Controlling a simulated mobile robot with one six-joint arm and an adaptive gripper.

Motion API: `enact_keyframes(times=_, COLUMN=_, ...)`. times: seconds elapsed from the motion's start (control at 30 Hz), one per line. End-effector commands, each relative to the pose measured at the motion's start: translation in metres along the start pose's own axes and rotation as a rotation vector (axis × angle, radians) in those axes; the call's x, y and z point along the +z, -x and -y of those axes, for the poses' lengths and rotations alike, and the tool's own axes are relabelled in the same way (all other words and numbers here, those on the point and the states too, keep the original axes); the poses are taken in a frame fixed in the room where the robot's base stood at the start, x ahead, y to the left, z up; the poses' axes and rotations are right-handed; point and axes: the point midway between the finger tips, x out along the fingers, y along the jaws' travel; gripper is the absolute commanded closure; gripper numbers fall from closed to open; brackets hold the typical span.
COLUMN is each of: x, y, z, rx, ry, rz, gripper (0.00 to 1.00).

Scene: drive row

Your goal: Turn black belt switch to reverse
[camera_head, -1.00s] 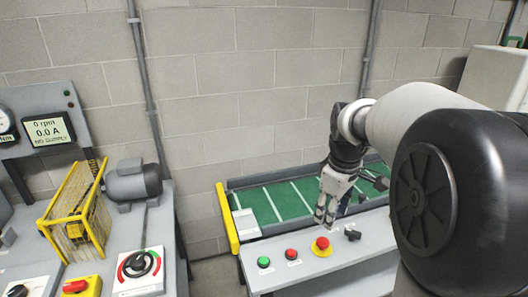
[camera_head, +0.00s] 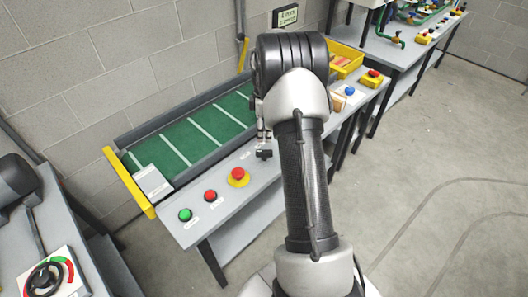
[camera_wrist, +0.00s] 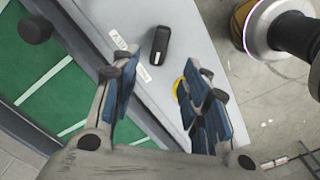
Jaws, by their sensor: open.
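The black belt switch (camera_head: 264,154) sits on the grey front panel of the belt conveyor, right of the red mushroom button on its yellow base. The label text is too small to read. My gripper (camera_head: 263,133) is just above the switch, partly hidden behind my arm. In the wrist view, its blue-padded fingers (camera_wrist: 163,85) are open and empty. The switch appears beyond and between the tips, apart from them.
The green belt (camera_head: 190,140) lies behind the panel. A green button (camera_head: 185,214), a red button (camera_head: 210,196) and the red mushroom button (camera_head: 238,176) are left of the switch. A yellow bin (camera_head: 346,58) stands farther right. Floor is clear at right.

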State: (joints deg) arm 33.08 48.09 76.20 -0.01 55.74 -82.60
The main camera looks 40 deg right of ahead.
Motion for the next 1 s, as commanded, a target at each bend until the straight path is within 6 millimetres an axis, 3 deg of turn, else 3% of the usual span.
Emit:
enact_keyframes(times=0.03, x=0.000, y=-0.016, z=0.001, rx=-0.003, ry=0.000, rz=0.000, gripper=0.58)
enact_keyframes(times=0.2, x=0.000, y=-0.052, z=0.001, rx=-0.003, ry=0.000, rz=0.000, gripper=0.58)
enact_keyframes(times=0.43, x=0.000, y=-0.089, z=0.000, rx=-0.001, ry=0.000, rz=0.000, gripper=0.58)
enact_keyframes(times=0.6, x=0.000, y=-0.101, z=0.000, rx=0.001, ry=0.000, rz=0.000, gripper=0.58)
enact_keyframes(times=0.9, x=0.000, y=-0.103, z=0.000, rx=0.001, ry=0.000, rz=0.000, gripper=0.58)
enact_keyframes(times=1.0, x=0.000, y=-0.103, z=0.000, rx=0.001, ry=0.000, rz=0.000, gripper=0.64)
